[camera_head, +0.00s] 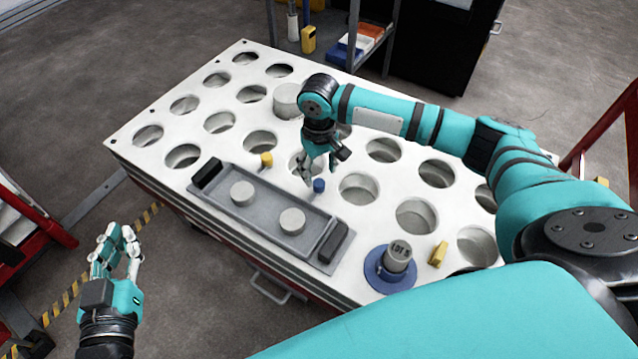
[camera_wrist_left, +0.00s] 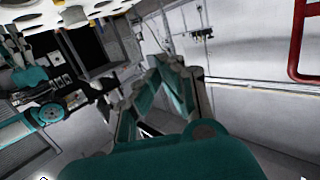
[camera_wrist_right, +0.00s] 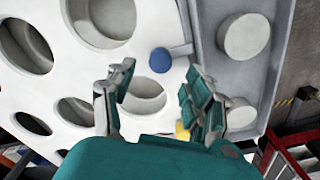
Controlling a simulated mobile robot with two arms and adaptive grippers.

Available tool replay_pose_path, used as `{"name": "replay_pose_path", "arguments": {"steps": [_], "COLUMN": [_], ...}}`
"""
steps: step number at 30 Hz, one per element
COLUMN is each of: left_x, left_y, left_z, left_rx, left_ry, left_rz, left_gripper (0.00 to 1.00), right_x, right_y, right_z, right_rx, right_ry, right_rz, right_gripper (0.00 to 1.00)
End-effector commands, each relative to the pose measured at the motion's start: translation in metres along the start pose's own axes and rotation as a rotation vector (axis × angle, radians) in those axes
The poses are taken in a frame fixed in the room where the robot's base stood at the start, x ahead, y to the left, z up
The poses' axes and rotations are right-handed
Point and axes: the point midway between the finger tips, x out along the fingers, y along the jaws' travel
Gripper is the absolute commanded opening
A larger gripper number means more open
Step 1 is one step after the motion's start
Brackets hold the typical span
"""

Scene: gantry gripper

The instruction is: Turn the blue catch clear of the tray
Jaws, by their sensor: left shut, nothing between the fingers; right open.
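The blue catch (camera_head: 319,185) is a small round knob on the white table top, at the long edge of the grey tray (camera_head: 262,222). In the right wrist view the catch (camera_wrist_right: 161,61) stands beside the tray wall, with a thin grey bar by it reaching to the tray. My right gripper (camera_head: 308,178) is open, pointing down just beside the catch. Its fingers (camera_wrist_right: 150,90) frame the space short of the catch and do not touch it there. My left gripper (camera_head: 120,240) is shut and empty, off the table's front left. The left wrist view shows its fingers (camera_wrist_left: 155,85).
The tray holds two pale discs (camera_head: 292,221) and has black end handles (camera_head: 207,172). A yellow catch (camera_head: 266,159) stands at its far edge. A grey cylinder (camera_head: 398,257) on a blue disc and a yellow piece (camera_head: 438,253) stand right. Round holes (camera_head: 359,188) cover the table.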

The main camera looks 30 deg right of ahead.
Motion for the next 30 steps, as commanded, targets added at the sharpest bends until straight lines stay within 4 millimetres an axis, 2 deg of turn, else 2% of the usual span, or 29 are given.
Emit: {"name": "replay_pose_path", "arguments": {"steps": [1, 6, 13, 18, 26, 30], "left_x": [0.002, 0.0, -0.008, -0.011, -0.012, -0.012], "left_y": [0.002, 0.006, 0.01, 0.011, 0.011, 0.011], "left_z": [-0.007, -0.04, -0.07, -0.08, -0.082, -0.081], "left_rx": [-0.001, -0.005, -0.01, -0.011, -0.012, -0.012], "left_ry": [0.056, 0.24, 0.418, 0.472, 0.479, 0.478], "left_rz": [0.004, 0.014, 0.023, 0.026, 0.027, 0.027], "left_gripper": [0.0, 0.0, 0.0, 0.0, 0.0, 0.0], "right_x": [0.009, 0.029, 0.046, 0.05, 0.05, 0.05], "right_y": [0.0, 0.0, -0.001, -0.001, 0.0, 0.0], "right_z": [0.0, 0.001, 0.001, 0.001, 0.001, 0.001], "right_rx": [0.0, 0.0, -0.001, -0.001, -0.001, -0.001], "right_ry": [-0.002, -0.002, -0.002, -0.001, -0.001, -0.001], "right_rz": [0.001, 0.0, 0.0, 0.0, 0.0, 0.0], "right_gripper": [0.53, 0.53, 0.53, 0.53, 0.53, 0.38]}}
